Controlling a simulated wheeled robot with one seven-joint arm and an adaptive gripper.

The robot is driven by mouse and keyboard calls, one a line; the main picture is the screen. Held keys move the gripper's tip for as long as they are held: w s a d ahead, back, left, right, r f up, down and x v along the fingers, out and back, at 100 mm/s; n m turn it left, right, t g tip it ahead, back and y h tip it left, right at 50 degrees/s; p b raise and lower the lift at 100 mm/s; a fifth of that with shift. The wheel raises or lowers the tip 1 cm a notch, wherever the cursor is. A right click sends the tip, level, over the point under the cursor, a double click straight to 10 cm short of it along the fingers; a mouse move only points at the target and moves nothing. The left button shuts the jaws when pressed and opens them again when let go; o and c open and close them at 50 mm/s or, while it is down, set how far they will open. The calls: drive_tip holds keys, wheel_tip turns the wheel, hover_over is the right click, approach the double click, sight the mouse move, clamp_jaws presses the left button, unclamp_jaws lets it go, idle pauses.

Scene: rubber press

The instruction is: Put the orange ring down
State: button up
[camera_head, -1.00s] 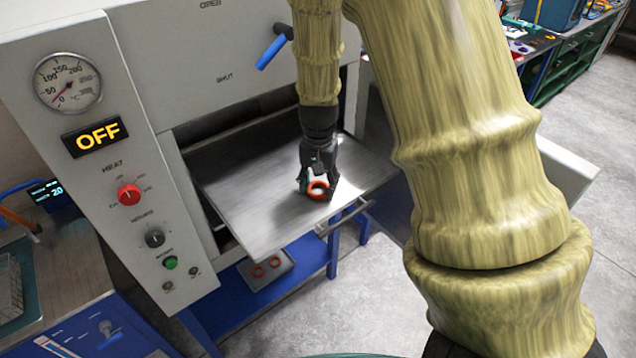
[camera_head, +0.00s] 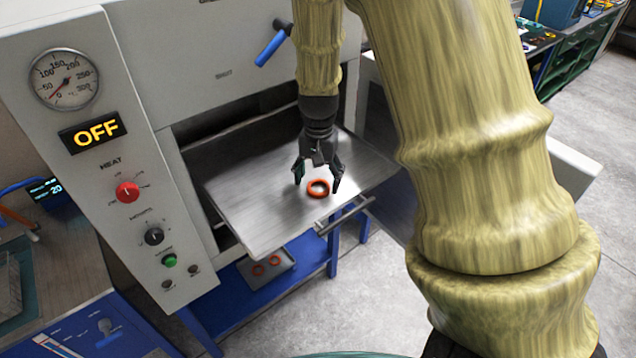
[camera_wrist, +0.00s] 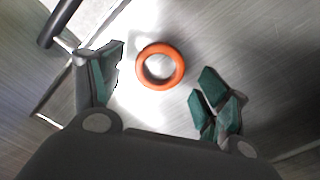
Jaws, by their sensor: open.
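The orange ring (camera_head: 318,188) lies flat on the metal platen (camera_head: 262,222) that sticks out of the press, near the platen's front edge. It also shows in the wrist view (camera_wrist: 160,65), lying on the brushed metal between and a little beyond my fingertips. My gripper (camera_head: 318,182) is open above the platen, its fingers spread on either side of the ring and apart from it. In the wrist view, my gripper (camera_wrist: 163,85) has both fingers with green pads clear of the ring.
The press front (camera_head: 110,130) with its gauge and knobs stands to the left. A handle bar (camera_head: 345,215) runs along the platen's front edge. Below, a small tray (camera_head: 287,262) on a blue shelf holds orange rings. The platen around the ring is bare.

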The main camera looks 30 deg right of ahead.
wheel_tip(320, 180, up, 10)
drive_tip(key=b, duration=0.3)
drive_tip(key=shift+r, duration=0.25)
